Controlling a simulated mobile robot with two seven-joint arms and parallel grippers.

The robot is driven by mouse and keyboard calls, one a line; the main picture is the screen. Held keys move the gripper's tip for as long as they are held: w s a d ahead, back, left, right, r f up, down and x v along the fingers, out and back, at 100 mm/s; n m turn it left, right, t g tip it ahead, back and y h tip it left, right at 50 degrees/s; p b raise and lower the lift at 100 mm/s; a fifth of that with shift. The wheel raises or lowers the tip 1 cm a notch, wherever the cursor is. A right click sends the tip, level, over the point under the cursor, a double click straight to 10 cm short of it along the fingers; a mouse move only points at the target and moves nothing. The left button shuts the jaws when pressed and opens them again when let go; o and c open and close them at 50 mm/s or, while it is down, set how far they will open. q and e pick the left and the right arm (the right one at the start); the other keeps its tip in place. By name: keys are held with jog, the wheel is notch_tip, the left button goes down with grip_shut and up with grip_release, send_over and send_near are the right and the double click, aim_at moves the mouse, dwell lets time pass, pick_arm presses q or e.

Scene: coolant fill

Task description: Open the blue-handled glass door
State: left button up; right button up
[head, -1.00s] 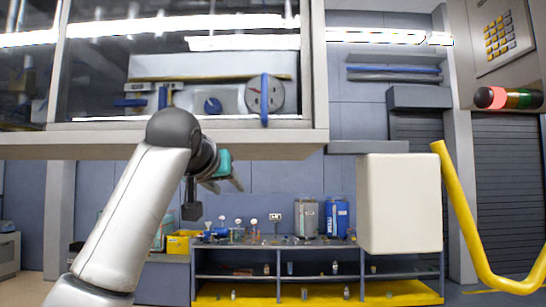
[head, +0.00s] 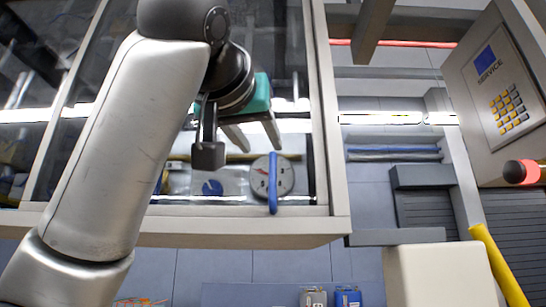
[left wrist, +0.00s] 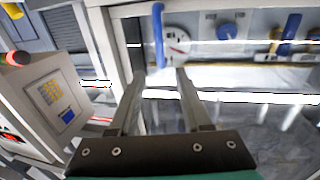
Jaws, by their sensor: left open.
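The glass door (head: 120,110) fills the upper left of the head view in a pale frame and looks shut. Its blue handle (head: 272,182) is an upright bar near the door's lower right corner. My left gripper (head: 256,142) is open and empty, above the handle in the head view. In the left wrist view, the gripper's two fingers (left wrist: 160,75) point at the handle (left wrist: 158,35). The handle's near end lies between the fingertips in that picture; I cannot tell the depth gap. My right gripper is not in view.
A round dial (head: 286,176) and blue knob (head: 212,187) sit behind the glass. A service keypad box (head: 495,75) with a red-tipped lamp (head: 522,172) is at right. A yellow pipe (head: 497,262) and a pale box (head: 440,275) stand lower right.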

aim_at(272, 163)
pick_arm(q)
jog(key=w+p, duration=0.1)
jog(key=w, duration=0.2)
jog(key=w+d+p, duration=0.1)
jog(key=w, duration=0.2)
jog(key=w+d+p, duration=0.1)
jog(key=w+p, duration=0.1)
jog(key=w, duration=0.2)
jog(key=shift+w, duration=0.1)
grip_shut()
dwell(1.1)
